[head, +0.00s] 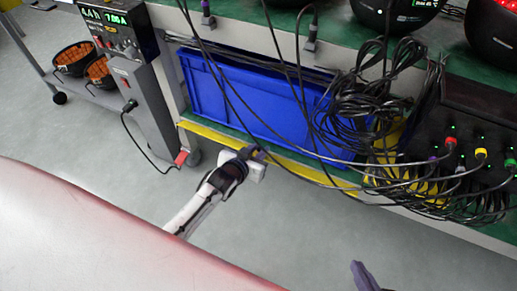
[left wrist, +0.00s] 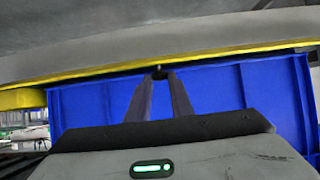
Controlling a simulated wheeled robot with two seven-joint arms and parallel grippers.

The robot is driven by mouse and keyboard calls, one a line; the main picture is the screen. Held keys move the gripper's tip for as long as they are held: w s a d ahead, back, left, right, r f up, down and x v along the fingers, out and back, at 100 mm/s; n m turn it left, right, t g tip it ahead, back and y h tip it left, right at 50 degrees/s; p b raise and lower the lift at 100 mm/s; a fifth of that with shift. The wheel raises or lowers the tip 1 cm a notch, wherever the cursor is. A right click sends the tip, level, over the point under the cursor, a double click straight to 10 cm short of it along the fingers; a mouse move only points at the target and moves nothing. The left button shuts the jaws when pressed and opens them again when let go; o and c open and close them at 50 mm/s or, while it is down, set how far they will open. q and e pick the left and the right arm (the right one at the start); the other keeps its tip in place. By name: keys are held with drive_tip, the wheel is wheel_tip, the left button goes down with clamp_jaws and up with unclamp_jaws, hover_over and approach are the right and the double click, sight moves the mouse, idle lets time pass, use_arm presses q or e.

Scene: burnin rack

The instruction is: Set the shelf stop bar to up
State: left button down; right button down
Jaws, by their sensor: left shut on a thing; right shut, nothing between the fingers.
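The yellow shelf stop bar (head: 315,176) runs along the front edge of the lower shelf, in front of the foot of the blue bin (head: 255,98). My left gripper (head: 256,153) is at the bar near its middle, and its hand hides part of it. In the left wrist view, the bar (left wrist: 225,60) crosses the top of the blue bin (left wrist: 225,87). The left fingers (left wrist: 160,74) converge on a small dark part at the bar's edge. My right gripper (head: 364,277) shows only as a purple fingertip at the bottom edge, shut and empty, apart from the rack.
Black cables (head: 375,105) hang in a tangle over the bin's right side and the shelf edge. A grey power unit (head: 140,100) stands left of the rack. A cart with orange-filled bowls (head: 72,60) stands at far left. The floor before the rack is clear.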

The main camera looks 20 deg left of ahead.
drive_tip(key=shift+d+r, duration=0.15)
drive_tip(key=shift+r, duration=0.2)
use_arm(q)
drive_tip(key=shift+p, duration=0.3)
drive_tip(key=shift+w, duration=0.1)
use_arm(e)
drive_tip(key=shift+s+d+r+t, duration=0.1)
drive_tip(key=shift+r+t, duration=0.05)
drive_tip(key=shift+t, duration=0.15)
use_arm(q)
drive_tip(key=shift+g, duration=0.3)
use_arm(e)
drive_tip(key=shift+s, duration=0.15)
use_arm(q)
drive_tip(key=shift+r+p, duration=0.1)
drive_tip(key=shift+p, duration=0.4)
use_arm(e)
drive_tip(key=shift+d+r, duration=0.1)
drive_tip(key=shift+r, duration=0.3)
use_arm(q)
drive_tip(key=shift+w, duration=0.1)
use_arm(e)
drive_tip(key=shift+s+d+f, duration=0.1)
drive_tip(key=shift+s, duration=0.1)
drive_tip(key=shift+s+f, duration=0.1)
drive_tip(key=shift+s, duration=0.05)
